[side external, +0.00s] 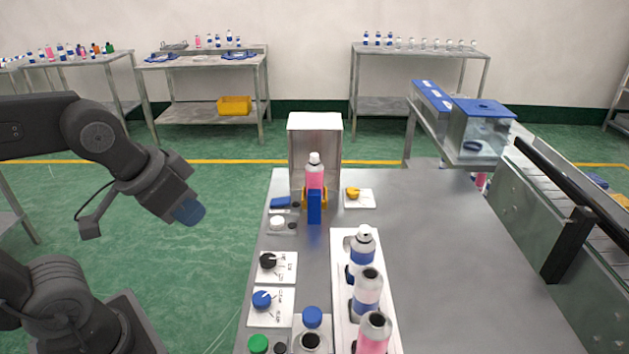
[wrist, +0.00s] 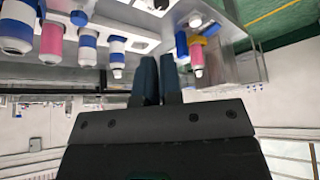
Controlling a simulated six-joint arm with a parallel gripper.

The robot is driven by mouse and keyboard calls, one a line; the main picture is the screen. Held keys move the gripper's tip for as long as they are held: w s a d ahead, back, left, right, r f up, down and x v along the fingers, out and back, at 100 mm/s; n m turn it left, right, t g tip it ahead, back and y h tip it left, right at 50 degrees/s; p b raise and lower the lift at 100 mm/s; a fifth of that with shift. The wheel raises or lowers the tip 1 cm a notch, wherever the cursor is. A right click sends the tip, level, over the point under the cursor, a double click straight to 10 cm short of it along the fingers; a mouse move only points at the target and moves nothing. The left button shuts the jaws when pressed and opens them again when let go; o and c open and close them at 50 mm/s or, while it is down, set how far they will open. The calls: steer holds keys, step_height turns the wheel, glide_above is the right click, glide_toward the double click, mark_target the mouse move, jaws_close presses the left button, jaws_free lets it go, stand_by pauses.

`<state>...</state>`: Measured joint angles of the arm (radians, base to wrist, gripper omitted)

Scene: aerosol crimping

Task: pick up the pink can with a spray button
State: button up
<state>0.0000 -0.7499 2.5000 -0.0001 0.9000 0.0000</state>
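The pink can with a white spray button (side external: 315,177) stands upright in the station, between yellow jaws and behind a blue block. In the wrist view, which is upside down, this pink can (wrist: 197,58) shows to the right of the fingers. My gripper (side external: 189,211) hangs at the left, off the table's edge and well apart from the can. In the wrist view, the fingers of my gripper (wrist: 160,75) are close together with nothing visible between them. Another pink can (side external: 373,335), with a dark open top, stands at the front of the white rack (side external: 341,310).
A blue-and-white can (side external: 362,247) with a spray top and an open one (side external: 367,290) stand in the rack. A white housing (side external: 314,135) rises behind the station. Knob panels (side external: 280,268) line the table's left edge. The table (side external: 450,270) is clear right of the rack.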

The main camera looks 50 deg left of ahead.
steer(key=o, duration=1.3)
steer(key=w+a+r+n, duration=0.1)
steer(key=w+r+n, duration=0.1)
steer(key=w+r, duration=0.35)
steer(key=n+g+y, duration=0.3)
steer(key=n+y, duration=0.1)
steer(key=n, duration=0.6)
glide_above(315, 155)
steer(key=s+d, duration=0.2)
steer(key=d, duration=0.2)
step_height(315, 155, down, 4)
steer(key=x, duration=1.3)
steer(key=shift+s+a, duration=0.2)
steer(key=shift+a, duration=0.05)
